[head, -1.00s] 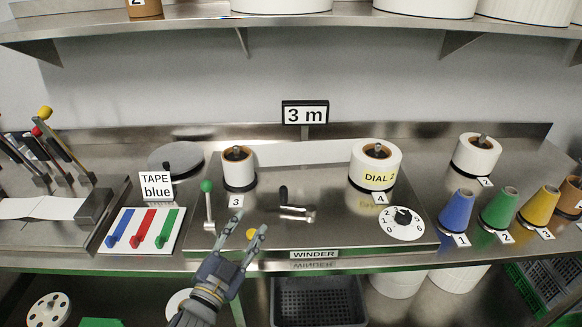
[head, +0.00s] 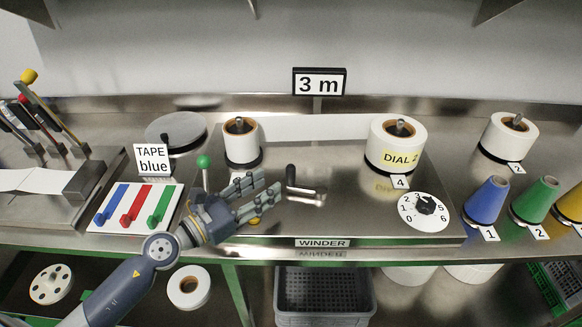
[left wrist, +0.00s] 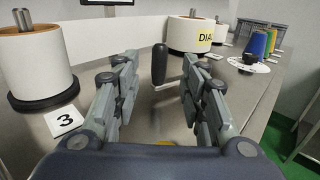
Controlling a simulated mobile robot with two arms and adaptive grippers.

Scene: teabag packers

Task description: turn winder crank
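The winder crank (head: 291,176) has an upright black handle and a silver arm lying over the steel winder plate (head: 340,222). In the left wrist view the crank's handle (left wrist: 159,63) stands upright ahead, in the gap between my fingers. My left gripper (head: 268,190) is open and empty, just left of the crank, with its fingers pointing at it. It does not touch the handle. The gripper also fills the lower middle of the left wrist view (left wrist: 158,95). My right gripper is in neither view.
A green-knobbed lever (head: 204,165) stands just behind my left gripper. Roll 3 (head: 241,148) and the roll marked DIAL 2 (head: 385,145) stand at the back of the winder. A numbered dial (head: 409,217) is at right. The plate between crank and dial is clear.

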